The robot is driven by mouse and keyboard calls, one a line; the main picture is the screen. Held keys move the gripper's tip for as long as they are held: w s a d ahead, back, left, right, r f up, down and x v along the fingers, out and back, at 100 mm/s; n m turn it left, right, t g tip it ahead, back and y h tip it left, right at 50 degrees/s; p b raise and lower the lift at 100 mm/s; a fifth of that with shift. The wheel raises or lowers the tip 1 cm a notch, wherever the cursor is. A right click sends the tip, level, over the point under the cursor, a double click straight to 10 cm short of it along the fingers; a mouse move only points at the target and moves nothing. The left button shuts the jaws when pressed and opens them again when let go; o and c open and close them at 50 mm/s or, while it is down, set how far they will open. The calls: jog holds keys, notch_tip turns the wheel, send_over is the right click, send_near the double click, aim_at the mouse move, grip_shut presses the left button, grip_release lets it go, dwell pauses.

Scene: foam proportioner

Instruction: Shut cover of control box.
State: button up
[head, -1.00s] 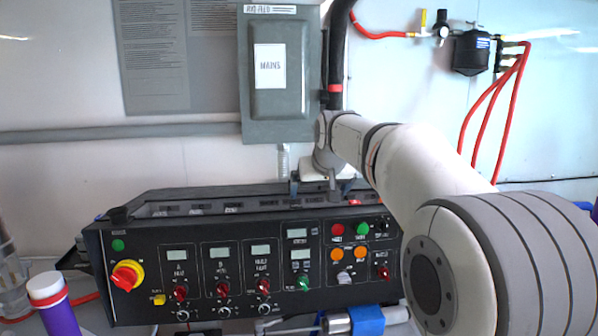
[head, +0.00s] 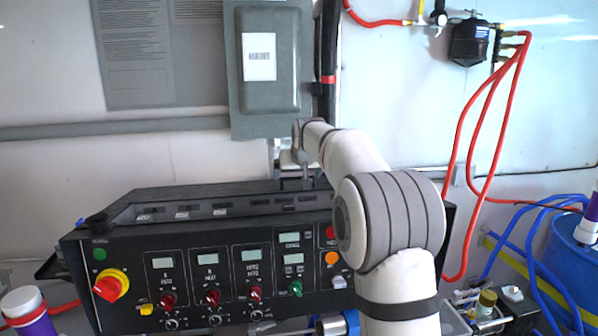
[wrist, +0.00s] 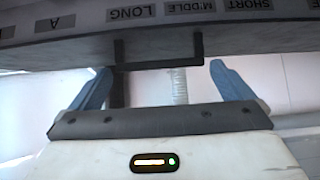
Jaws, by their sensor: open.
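The control box is a wide black console (head: 130,265) with displays, knobs and buttons on its front. Its dark top part (head: 150,200), which looks like the cover, carries a row of pale labels; I cannot tell how far open it stands. In the wrist view a labelled panel (wrist: 230,24) crosses the top, with a thin black bar handle (wrist: 158,66) below it. My gripper (wrist: 160,80) is open, with its blue-grey fingers on either side of the handle and no clear contact. In the head view my gripper (head: 297,178) is at the console's far edge, its fingertips partly hidden.
A grey mains box (head: 262,95) hangs on the wall just behind my gripper. Red hoses (head: 474,130) hang at right, above a blue drum (head: 585,255). A purple bottle with a white cap (head: 25,305) stands at front left. My arm hides the console's right part.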

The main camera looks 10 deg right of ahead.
jog(key=shift+w+f, duration=0.1)
jog(key=shift+w, duration=0.05)
jog(key=shift+c, duration=0.3)
jog(key=c, duration=1)
jog(key=s+r+b, duration=0.1)
jog(key=s+b, duration=0.1)
jog(key=s, duration=0.3)
jog(key=s+b, duration=0.3)
jog(key=s, duration=0.2)
jog(key=s+r+b, duration=0.1)
jog(key=s+b, duration=0.2)
jog(key=s, duration=0.3)
jog(key=shift+r, duration=0.3)
jog(key=shift+c, duration=0.2)
jog(key=o, duration=1)
jog(key=shift+c, duration=0.2)
jog(key=shift+o, duration=0.7)
jog(key=shift+r, duration=0.1)
